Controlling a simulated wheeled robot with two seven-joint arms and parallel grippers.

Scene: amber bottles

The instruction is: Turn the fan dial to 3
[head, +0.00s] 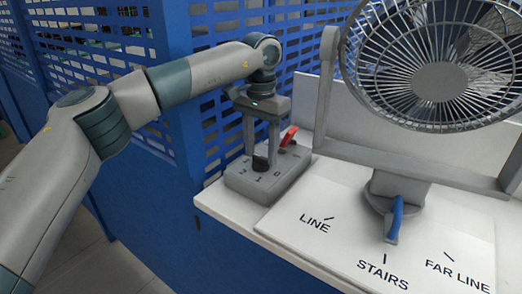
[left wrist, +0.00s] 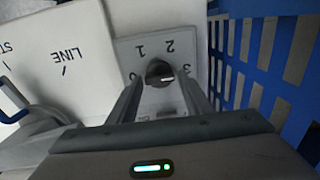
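The fan dial is a black knob (head: 260,163) on top of a grey control box (head: 243,182). My left gripper (head: 262,158) points down over the box with one finger on each side of the knob. The left wrist view shows the knob (left wrist: 159,73) between the fingertips, with a pale mark on its right part. Printed 1 and 2 show beyond it on the box (left wrist: 130,45); other figures are partly hidden by the fingers. I cannot tell whether the fingers press on the knob or which figure its mark meets. My right gripper is not in view.
A red lever (head: 289,136) stands at the box's back, close to my right-hand finger. The caged fan (head: 440,80) stands to the right, with a blue handle (head: 396,217) above a white board (head: 330,210) marked LINE, STAIRS and FAR LINE. Blue perforated panels (head: 185,100) stand behind and left.

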